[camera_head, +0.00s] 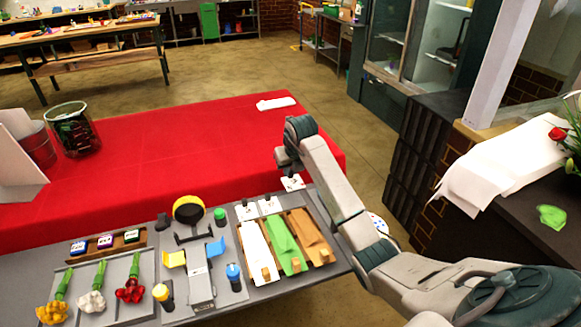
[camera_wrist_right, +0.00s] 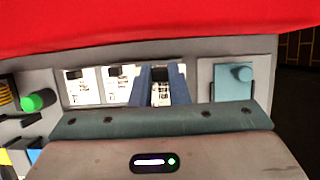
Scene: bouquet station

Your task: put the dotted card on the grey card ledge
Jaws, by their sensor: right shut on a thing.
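My right gripper (camera_head: 288,168) reaches in from the right over the far right part of the grey station. It is shut on a small white card (camera_head: 292,183) with a dark top piece. The card also shows between the fingers in the right wrist view (camera_wrist_right: 160,93). Its marks are too small to confirm dots. Two similar cards, a left one (camera_head: 246,211) and a middle one (camera_head: 269,205), stand on the grey ledge strip, left of the held card. Whether the held card touches the ledge I cannot tell. My left gripper is not in view.
A yellow-black ring (camera_head: 188,208) and green knob (camera_head: 220,214) lie left. A teal pad with a knob (camera_wrist_right: 233,78) sits right of the gripper. The red cloth (camera_head: 180,150) behind is mostly clear.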

